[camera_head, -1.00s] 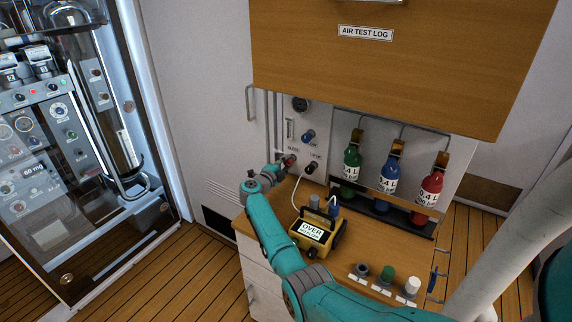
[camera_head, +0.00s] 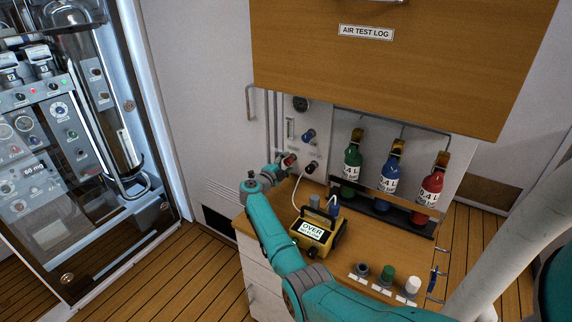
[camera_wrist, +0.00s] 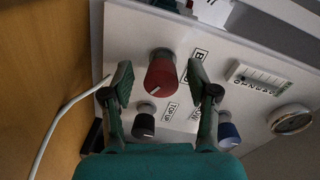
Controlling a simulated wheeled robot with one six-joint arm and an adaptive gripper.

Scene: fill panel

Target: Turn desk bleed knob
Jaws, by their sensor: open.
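The red knob (camera_wrist: 161,74) stands out from the white panel (camera_wrist: 215,65) in the wrist view, beside a label starting with "B" that is partly covered. A white line marks its face. My gripper (camera_wrist: 158,80) is open, with one finger on each side of the red knob and a visible gap on both sides. How deep the fingers reach along the knob is hard to tell. In the head view, the red knob (camera_head: 289,160) shows just beyond my gripper (camera_head: 281,166), low on the panel above the desk.
A black knob (camera_wrist: 144,122) and a blue knob (camera_wrist: 228,131) sit on the same panel, near my fingers. A gauge (camera_wrist: 291,119) is at right. A white cable (camera_head: 296,199) runs to a yellow tester (camera_head: 314,232) on the desk. Green, blue and red bottles (camera_head: 390,176) stand at right.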

